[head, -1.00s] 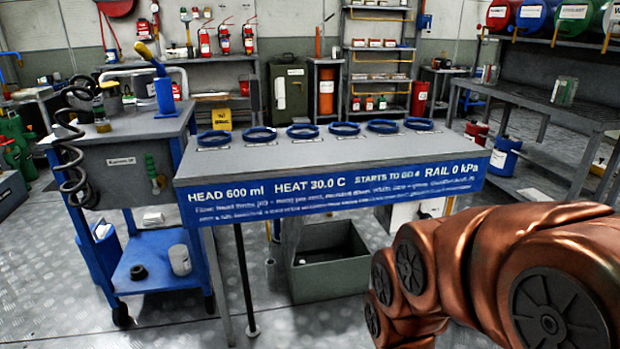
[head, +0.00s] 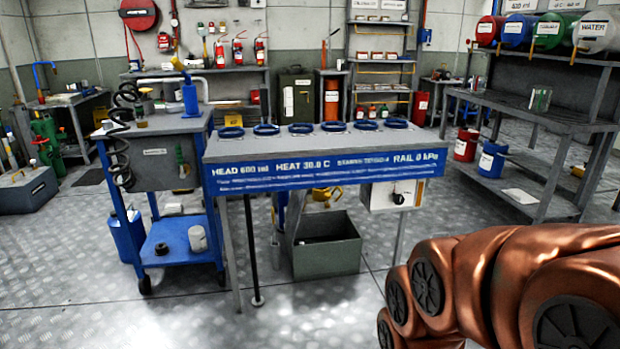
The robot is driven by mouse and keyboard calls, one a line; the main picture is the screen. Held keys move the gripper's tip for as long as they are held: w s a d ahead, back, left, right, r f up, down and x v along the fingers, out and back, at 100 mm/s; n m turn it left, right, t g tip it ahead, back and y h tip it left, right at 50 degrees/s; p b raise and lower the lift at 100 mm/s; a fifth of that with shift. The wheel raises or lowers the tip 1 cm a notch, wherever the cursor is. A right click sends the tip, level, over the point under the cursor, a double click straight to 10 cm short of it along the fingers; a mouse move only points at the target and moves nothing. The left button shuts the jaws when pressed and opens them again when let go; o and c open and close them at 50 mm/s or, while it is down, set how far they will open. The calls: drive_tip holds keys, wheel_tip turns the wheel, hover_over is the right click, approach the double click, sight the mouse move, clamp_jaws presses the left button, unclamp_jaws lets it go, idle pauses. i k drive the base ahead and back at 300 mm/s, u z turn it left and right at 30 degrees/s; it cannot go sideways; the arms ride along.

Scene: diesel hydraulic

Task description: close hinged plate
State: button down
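I cannot make out which thing is the hinged plate. Candidates are small and unclear at this distance. The table with the blue front panel (head: 325,171) stands ahead, with several blue rings (head: 302,128) in a row on its top. Its panel reads HEAD 600 ml, HEAT 30.0 C and RAIL 0 kPa. Under it stands an open grey-green bin (head: 326,258), and a white box (head: 393,196) hangs at its right. My copper-coloured arm fills the lower right. My gripper is not in view.
A blue cart (head: 170,246) with a coiled black hose stands left of the table. A grey box with a yellow handle (head: 22,188) is at far left. A shelf rack with drums (head: 545,110) stands right, with red and blue cans (head: 492,160). The floor in front is clear.

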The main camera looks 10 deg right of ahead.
sight(297, 198)
drive_tip(key=z, duration=0.9)
drive_tip(key=i, duration=1)
drive_tip(key=u, duration=1.65)
